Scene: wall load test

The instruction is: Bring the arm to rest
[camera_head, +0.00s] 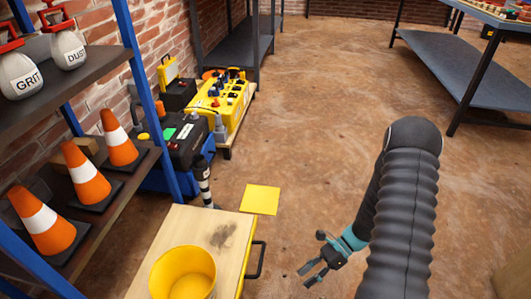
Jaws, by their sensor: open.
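My gripper (312,269) is at the lower middle, at the end of my dark ribbed arm (405,205). The arm comes up from the bottom right, bends at the top and runs down to the left. The gripper's fingers are apart and point down to the left, with nothing between them. It is to the right of the wooden-topped cart (188,237), apart from it in the picture. The gripper's height above the floor is hard to tell.
A yellow bucket (183,272) stands on the cart, whose dark handle (256,260) faces my gripper. A yellow square (260,199) lies beyond it. Shelving with cones (82,174) is at left, yellow equipment (222,100) behind, a workbench (470,75) at upper right. The middle floor is clear.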

